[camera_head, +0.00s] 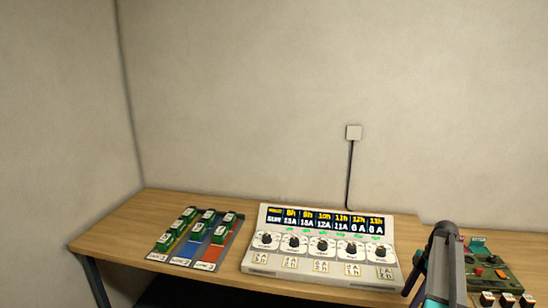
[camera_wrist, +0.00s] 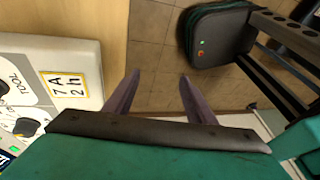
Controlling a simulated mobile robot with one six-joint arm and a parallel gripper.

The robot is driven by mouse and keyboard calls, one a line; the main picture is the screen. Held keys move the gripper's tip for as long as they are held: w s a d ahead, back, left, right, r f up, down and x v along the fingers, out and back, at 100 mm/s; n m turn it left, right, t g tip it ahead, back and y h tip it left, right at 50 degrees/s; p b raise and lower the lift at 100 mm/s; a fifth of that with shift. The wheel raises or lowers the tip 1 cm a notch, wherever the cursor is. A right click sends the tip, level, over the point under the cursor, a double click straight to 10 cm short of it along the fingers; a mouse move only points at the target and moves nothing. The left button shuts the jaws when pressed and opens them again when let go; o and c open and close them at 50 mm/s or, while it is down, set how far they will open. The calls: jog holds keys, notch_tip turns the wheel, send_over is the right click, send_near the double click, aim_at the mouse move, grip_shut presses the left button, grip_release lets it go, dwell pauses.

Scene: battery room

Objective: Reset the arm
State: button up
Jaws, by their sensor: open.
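My gripper (camera_wrist: 155,95) shows in the wrist view with its two dark fingers spread apart and nothing between them. Tiled floor lies beyond the fingertips. The white charger panel (camera_head: 318,285) with dials and a lit display stands on the table, left of my arm. Its edge, with a dial and a "7A 2h" label, also shows at the left of the wrist view (camera_wrist: 85,60).
A wooden table (camera_head: 125,222) runs along the wall. A tray with blue and red lanes (camera_head: 193,250) holds several green batteries at the left. A green device (camera_head: 490,272) with switches lies right of my arm.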

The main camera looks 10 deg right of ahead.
jog(key=s+a+f+m+g+h, duration=0.1)
jog(key=s+a+f+m, duration=0.25)
jog(key=a+f, duration=0.85)
jog(key=s+a+f+m+g, duration=0.2)
jog(key=s+a+f+m, duration=0.15)
jog(key=a+f, duration=0.9)
jog(key=s+a+f+m+g+h, duration=0.15)
jog(key=s+a+f+m, duration=0.35)
jog(key=s+a, duration=0.5)
jog(key=s+a+f+m+h, duration=0.2)
jog(key=s+a+f, duration=0.5)
jog(key=s, duration=0.5)
notch_tip(320, 180, down, 8)
jog(key=b, duration=0.9)
jog(key=shift+f+b, duration=0.2)
jog(key=shift+b, duration=0.2)
